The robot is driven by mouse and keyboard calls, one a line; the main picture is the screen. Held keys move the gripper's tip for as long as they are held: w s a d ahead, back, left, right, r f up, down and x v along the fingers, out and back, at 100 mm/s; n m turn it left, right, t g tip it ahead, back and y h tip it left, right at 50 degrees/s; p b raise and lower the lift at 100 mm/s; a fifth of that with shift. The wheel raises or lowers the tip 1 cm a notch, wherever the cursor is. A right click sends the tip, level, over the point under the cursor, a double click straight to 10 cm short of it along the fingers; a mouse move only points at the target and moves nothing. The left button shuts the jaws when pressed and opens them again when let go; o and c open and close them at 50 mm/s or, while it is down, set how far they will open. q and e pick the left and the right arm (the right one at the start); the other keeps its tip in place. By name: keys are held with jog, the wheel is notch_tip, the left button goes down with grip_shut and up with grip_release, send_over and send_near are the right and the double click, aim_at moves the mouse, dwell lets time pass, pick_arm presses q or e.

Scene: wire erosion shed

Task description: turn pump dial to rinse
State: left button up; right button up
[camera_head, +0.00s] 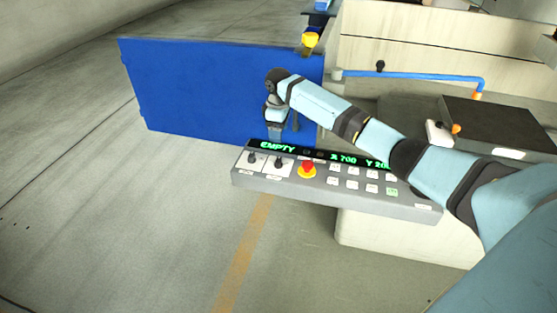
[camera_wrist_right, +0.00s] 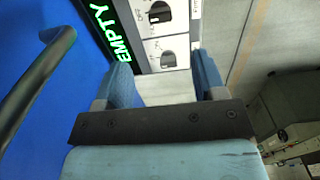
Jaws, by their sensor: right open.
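The grey control panel (camera_head: 335,199) has two dark dials at its left end, the left dial (camera_head: 253,158) and the right dial (camera_head: 278,162). Their labels are too small to read, so I cannot tell which is the pump dial. My right gripper (camera_head: 275,136) points down just above and behind the dials. In the right wrist view, the gripper (camera_wrist_right: 163,68) is open, with nothing between its blue fingers. My left gripper is out of view.
A green display (camera_head: 278,146) reads "EMPTY". A red stop button (camera_head: 307,169) on a yellow base sits right of the dials, beside several white buttons. A blue panel (camera_head: 215,90) with a dark handle (camera_wrist_right: 35,80) stands close behind. The floor at left is clear.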

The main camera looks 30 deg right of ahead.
aim_at(279, 159)
notch_tip(279, 159, down, 12)
dwell(0.4)
jog(key=shift+r, duration=0.1)
jog(key=c, duration=0.9)
